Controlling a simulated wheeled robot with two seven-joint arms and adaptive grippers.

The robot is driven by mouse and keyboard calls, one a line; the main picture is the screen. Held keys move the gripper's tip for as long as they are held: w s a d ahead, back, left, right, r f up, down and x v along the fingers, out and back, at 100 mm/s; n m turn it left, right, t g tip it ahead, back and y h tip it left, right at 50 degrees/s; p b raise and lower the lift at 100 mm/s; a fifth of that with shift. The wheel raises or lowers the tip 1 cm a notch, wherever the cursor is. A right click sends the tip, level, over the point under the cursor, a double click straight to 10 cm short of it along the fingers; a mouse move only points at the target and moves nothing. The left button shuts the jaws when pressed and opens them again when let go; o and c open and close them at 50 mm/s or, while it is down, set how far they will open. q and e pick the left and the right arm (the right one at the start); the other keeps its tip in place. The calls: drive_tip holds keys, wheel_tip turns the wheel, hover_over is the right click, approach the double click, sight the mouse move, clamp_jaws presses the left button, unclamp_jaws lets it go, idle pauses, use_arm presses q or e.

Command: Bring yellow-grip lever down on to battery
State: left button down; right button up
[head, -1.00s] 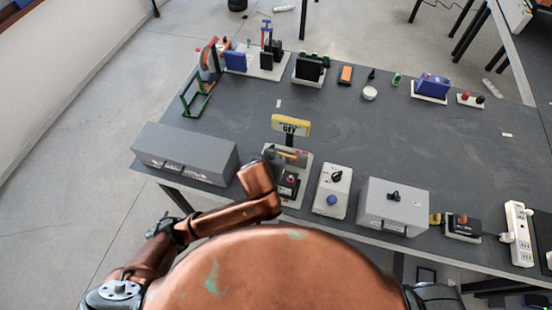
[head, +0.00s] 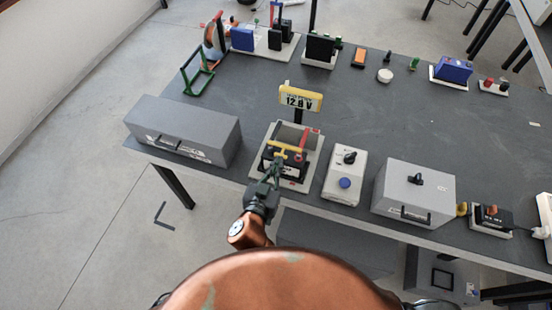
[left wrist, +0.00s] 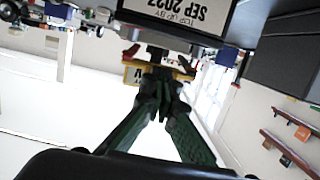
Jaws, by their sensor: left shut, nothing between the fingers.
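The black battery (head: 284,166) sits on a pale base plate at the table's near edge. The yellow-grip lever (head: 288,149) shows as a yellow bar low across the battery's top. In the left wrist view the yellow grip (left wrist: 183,72) shows behind my fingertips, and part of the battery's label is above (left wrist: 190,10). My left gripper (head: 273,168) is shut and empty, at the battery's near side, close to the grip. Its green fingers meet in the left wrist view (left wrist: 160,95). Whether they touch the grip I cannot tell. My right gripper is out of view.
A yellow-framed display (head: 301,99) behind the battery reads 12.8 V. A grey box (head: 183,130) is left, a white switch box (head: 345,175) close right, and another grey box (head: 414,190) beyond. The table middle behind is clear.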

use_arm(q)
drive_tip(key=shift+a+f+b, duration=0.15)
drive_tip(key=shift+f+b, duration=0.45)
drive_tip(key=shift+f, duration=0.55)
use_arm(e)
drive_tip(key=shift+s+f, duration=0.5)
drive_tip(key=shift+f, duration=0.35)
